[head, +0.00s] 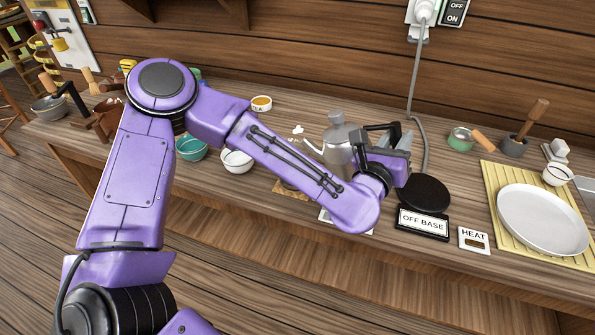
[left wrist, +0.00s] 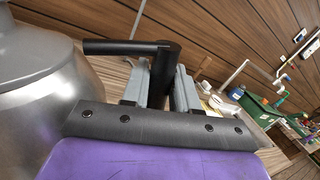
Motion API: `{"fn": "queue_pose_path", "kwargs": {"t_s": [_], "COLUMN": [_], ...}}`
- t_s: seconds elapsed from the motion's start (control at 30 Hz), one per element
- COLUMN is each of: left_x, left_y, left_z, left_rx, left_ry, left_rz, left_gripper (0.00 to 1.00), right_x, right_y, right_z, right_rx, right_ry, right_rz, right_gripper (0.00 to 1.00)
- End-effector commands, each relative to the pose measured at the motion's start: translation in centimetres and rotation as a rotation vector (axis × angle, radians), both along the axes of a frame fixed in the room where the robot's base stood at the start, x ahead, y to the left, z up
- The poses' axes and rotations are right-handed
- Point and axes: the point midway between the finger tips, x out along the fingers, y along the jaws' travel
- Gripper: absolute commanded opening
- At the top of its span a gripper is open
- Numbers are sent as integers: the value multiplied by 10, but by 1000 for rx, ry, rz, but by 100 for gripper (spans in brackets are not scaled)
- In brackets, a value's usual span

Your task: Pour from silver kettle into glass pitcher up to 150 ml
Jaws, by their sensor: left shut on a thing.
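The silver kettle (head: 340,148) stands upright, or nearly so, over the table, its spout toward the left. My left gripper (head: 392,140) is on the kettle's right side, shut on its black handle. In the left wrist view the grey fingers (left wrist: 165,88) close around the handle (left wrist: 125,47), with the kettle body (left wrist: 35,100) at the left. My left forearm crosses in front of the kettle's lower part, so I cannot tell whether its bottom touches anything. I cannot make out the glass pitcher; my arm hides part of the table. My right gripper is not in view.
A round black base (head: 425,193) with an OFF BASE sign (head: 423,223) and a HEAT card (head: 474,240) are right of the kettle. A white plate (head: 543,220) lies on a yellow mat (head: 492,185). White (head: 236,161) and green (head: 191,149) bowls stand left. A cord hangs behind.

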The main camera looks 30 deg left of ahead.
Motion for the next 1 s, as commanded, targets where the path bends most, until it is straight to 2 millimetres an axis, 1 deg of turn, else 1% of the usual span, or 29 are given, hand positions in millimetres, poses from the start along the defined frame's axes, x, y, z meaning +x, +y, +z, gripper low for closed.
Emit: {"fn": "queue_pose_path", "kwargs": {"t_s": [0.2, 0.57, 1.0], "left_x": [-2, -2, -3], "left_y": [4, 5, 9], "left_z": [1, 1, 12], "left_rx": [0, -2, -59], "left_ry": [-2, -2, -17], "left_rz": [0, 0, -1], "left_gripper": [0, 0, 0], "right_x": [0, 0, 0], "right_y": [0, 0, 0], "right_z": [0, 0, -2], "right_rx": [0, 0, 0], "right_ry": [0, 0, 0], "right_rz": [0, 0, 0], "right_gripper": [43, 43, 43]}}
